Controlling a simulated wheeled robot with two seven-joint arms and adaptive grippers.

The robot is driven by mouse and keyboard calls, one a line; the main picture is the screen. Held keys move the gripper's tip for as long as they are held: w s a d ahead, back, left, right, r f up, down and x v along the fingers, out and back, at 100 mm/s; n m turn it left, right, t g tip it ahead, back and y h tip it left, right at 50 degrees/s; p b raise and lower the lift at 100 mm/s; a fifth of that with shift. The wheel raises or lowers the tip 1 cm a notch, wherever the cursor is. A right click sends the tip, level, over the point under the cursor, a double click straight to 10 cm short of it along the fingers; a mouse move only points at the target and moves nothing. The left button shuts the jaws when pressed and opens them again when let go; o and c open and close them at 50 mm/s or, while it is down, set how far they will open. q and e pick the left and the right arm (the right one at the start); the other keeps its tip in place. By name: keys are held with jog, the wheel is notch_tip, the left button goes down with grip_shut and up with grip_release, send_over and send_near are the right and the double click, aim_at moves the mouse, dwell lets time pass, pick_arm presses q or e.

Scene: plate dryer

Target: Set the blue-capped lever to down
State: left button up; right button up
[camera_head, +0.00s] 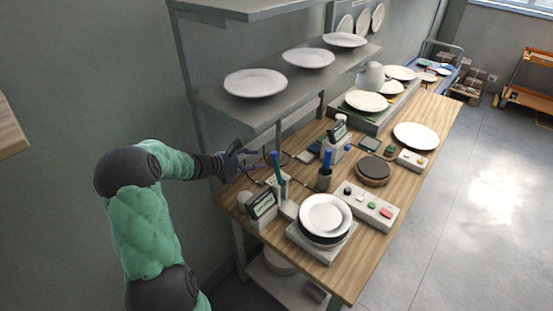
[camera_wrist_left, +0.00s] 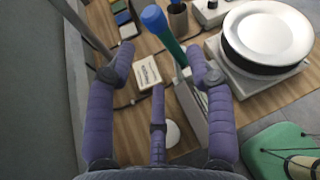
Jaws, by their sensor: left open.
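The blue-capped lever (camera_head: 275,158) has a teal shaft and stands up, slightly tilted, from a pale housing (camera_head: 287,193) near the table's left edge. In the left wrist view its blue cap (camera_wrist_left: 154,18) is ahead of my fingers, and the shaft runs down close to the right finger. My left gripper (camera_head: 253,158) is open, just left of the lever. Its fingers also show in the wrist view (camera_wrist_left: 160,65), spread and empty. I cannot tell whether the right finger touches the shaft. My right gripper is not in view.
A scale (camera_head: 321,245) with stacked plates stands in front of the lever, beside a display box (camera_head: 263,205). A dark pen cup (camera_head: 324,180) and a button box (camera_head: 366,207) are to the right. A shelf (camera_head: 215,100) with plates hangs above.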

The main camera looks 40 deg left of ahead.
aim_at(275, 161)
pick_arm(q)
jog(key=x, duration=0.9)
jog(key=shift+w, duration=0.25)
jog(key=shift+d, duration=0.1)
grip_shut()
